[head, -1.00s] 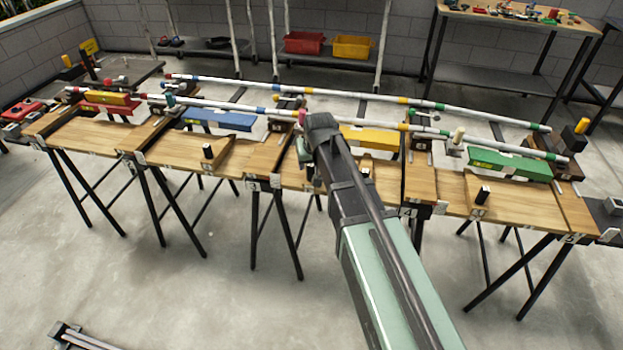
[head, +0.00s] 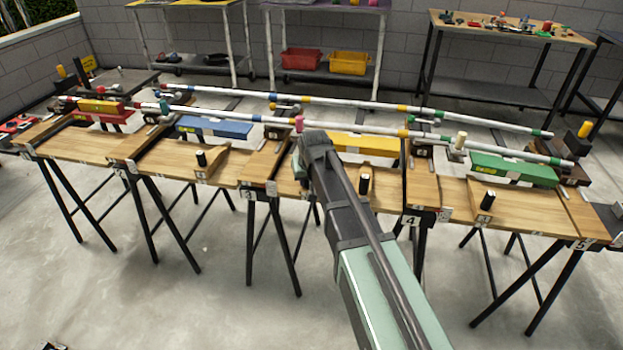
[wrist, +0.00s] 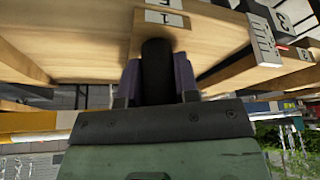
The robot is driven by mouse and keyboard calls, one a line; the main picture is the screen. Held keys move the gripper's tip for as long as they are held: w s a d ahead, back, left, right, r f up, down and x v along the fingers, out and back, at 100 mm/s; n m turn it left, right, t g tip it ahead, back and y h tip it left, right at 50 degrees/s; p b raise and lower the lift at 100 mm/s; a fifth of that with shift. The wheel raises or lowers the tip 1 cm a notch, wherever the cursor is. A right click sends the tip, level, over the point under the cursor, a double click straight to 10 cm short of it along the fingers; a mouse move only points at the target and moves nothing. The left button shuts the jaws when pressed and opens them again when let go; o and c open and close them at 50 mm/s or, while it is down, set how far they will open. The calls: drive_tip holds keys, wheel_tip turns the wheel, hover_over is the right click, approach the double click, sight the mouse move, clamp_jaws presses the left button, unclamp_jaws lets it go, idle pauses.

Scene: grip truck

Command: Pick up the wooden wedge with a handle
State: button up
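In the wrist view, my gripper (wrist: 157,85) has its two dark purplish fingers close on both sides of a black upright handle (wrist: 157,65), with no clear gap between. The handle stands against a pale wooden piece (wrist: 215,38) with a white label, which looks like the wedge. I cannot tell whether it is clear of the surface. In the head view, my gripper (head: 303,168) is over the middle benches and its fingers are mostly hidden. Other wooden wedges with black handles lie on the benches: one left (head: 203,161), one just right of my arm (head: 365,184), one further right (head: 487,200).
Numbered wooden benches on black trestles run across the view. Red (head: 105,115), blue (head: 215,127), yellow (head: 360,144) and green (head: 512,170) blocks sit along their backs, near long striped poles (head: 340,106). The floor in front (head: 150,300) is mostly clear.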

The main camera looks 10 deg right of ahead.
clamp_jaws()
drive_tip(key=shift+r, duration=0.15)
